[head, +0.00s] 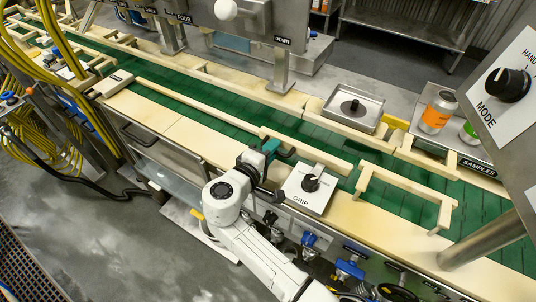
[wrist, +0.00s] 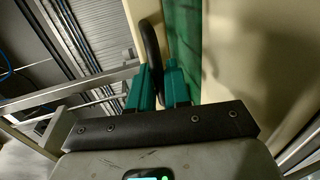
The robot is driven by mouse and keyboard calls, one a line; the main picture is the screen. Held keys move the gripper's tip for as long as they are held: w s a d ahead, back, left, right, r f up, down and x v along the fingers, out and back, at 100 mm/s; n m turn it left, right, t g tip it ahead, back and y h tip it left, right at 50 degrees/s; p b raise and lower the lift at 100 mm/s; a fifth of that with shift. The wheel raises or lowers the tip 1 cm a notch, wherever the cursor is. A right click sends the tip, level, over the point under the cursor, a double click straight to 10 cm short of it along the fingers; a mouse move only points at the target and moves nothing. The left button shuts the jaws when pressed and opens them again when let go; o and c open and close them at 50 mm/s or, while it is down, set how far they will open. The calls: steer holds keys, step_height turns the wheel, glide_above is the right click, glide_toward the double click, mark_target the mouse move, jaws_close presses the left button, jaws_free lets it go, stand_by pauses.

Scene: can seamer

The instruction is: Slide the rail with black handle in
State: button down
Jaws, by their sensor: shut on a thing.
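The rail (head: 320,160) is a long cream bar lying along the near side of the green conveyor belt (head: 225,95). Its black handle (head: 286,153) shows just right of my gripper (head: 268,150) in the head view. In the wrist view, the dark curved handle (wrist: 151,45) rises from between the teal fingers of my gripper (wrist: 159,80). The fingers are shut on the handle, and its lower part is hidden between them. Green belt shows to the right of the handle in the wrist view.
A GRIP box (head: 309,190) with a black knob stands close right of my gripper. A cream U-shaped frame (head: 408,184) sits over the belt further right. A metal tray (head: 353,108) and an orange-labelled can (head: 437,113) are beyond the belt. A MODE panel (head: 510,90) overhangs at right.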

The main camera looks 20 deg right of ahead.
steer(key=x, duration=0.3)
steer(key=shift+r+b, duration=0.2)
steer(key=shift+b, duration=0.15)
steer(key=shift+r, duration=0.1)
steer(key=c, duration=1.3)
jaws_free()
steer(key=shift+w+d, duration=0.15)
steer(key=b+v, duration=0.2)
steer(key=v, duration=0.9)
